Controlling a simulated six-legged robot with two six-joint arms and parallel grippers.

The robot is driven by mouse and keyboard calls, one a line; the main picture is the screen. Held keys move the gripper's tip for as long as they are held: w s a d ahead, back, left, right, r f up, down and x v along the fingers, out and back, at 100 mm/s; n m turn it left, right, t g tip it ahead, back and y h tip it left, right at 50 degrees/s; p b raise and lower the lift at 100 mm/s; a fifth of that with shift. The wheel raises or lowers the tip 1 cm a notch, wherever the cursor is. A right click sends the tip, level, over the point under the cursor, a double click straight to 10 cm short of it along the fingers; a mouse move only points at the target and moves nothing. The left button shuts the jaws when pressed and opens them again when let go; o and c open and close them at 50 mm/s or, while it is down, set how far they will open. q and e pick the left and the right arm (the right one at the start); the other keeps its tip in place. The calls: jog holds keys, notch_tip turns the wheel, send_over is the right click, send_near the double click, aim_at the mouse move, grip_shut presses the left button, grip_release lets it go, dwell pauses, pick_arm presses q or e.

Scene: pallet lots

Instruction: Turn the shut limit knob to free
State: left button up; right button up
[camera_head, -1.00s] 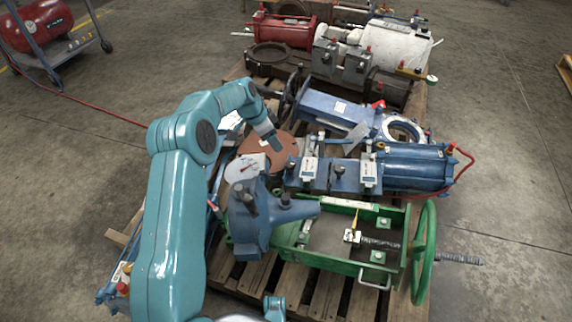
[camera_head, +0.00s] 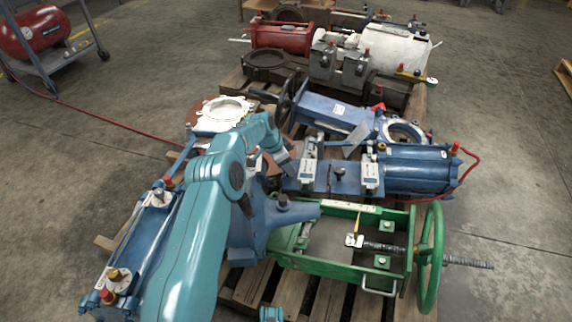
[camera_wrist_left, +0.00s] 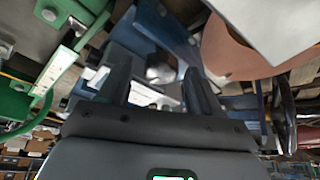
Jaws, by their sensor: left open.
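My left gripper (camera_head: 289,164) is at the end of the teal arm, pointing down beside the blue valve assembly (camera_head: 345,180). In the left wrist view its two dark fingers (camera_wrist_left: 156,78) are apart, with nothing clearly held. Small dark knobs stand on the blue parts, one of them on the blue gear housing (camera_head: 283,201). I cannot tell which one is the shut limit knob, and no marking is readable. The blue housing is partly hidden by my arm. In the wrist view a blurred pale round part (camera_wrist_left: 160,73) shows between the fingers.
A green frame (camera_head: 330,270) with a handwheel (camera_head: 431,258) and threaded rod stands in front right. A blue cylinder (camera_head: 415,168) with a red hose is at right. Red (camera_head: 280,37) and white (camera_head: 397,46) cylinders stand behind. Open concrete floor lies right.

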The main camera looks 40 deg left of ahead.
pick_arm(q)
jog(key=c, duration=1)
